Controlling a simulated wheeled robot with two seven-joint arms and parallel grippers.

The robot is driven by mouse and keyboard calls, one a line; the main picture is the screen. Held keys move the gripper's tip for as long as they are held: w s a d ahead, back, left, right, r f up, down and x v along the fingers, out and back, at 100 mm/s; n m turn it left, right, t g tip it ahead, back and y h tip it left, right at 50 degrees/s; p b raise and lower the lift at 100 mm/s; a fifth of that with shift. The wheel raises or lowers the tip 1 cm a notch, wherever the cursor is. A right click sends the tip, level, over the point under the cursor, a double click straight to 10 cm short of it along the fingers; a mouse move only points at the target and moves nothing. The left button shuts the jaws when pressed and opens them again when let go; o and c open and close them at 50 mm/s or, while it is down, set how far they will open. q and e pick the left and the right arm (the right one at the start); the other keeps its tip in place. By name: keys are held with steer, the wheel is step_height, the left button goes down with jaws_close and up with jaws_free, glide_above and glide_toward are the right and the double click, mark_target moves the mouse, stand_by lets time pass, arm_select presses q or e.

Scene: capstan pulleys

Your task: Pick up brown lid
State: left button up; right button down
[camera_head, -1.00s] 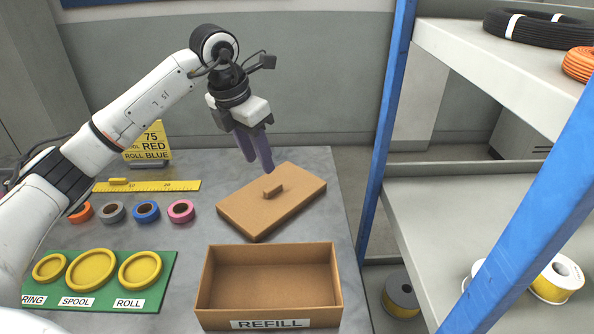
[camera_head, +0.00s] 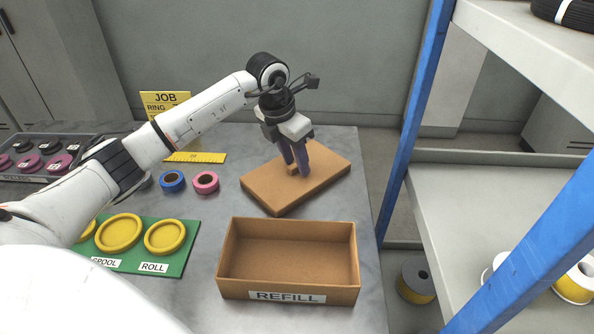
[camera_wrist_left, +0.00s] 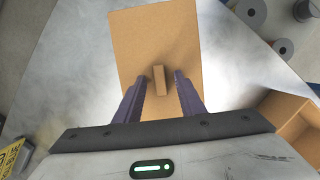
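The brown lid (camera_head: 300,184) lies flat on the grey table behind the open REFILL box. It has a small block handle on top, partly hidden by my fingers in the head view. In the left wrist view the lid (camera_wrist_left: 165,45) fills the upper middle and its handle (camera_wrist_left: 159,80) stands between the fingertips. My left gripper (camera_head: 299,174) points down over the lid. Its fingers (camera_wrist_left: 160,86) are apart on either side of the handle, with gaps visible. My right gripper is not in view.
The open brown REFILL box (camera_head: 289,295) stands at the table's front right. A green board (camera_head: 185,256) with yellow dishes is left of it. Blue (camera_head: 172,181) and pink (camera_head: 206,183) rolls sit behind the board. A blue-posted shelf (camera_head: 414,90) rises on the right.

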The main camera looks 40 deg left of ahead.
arm_select(q)
jaws_close()
steer(key=shift+r, duration=0.1)
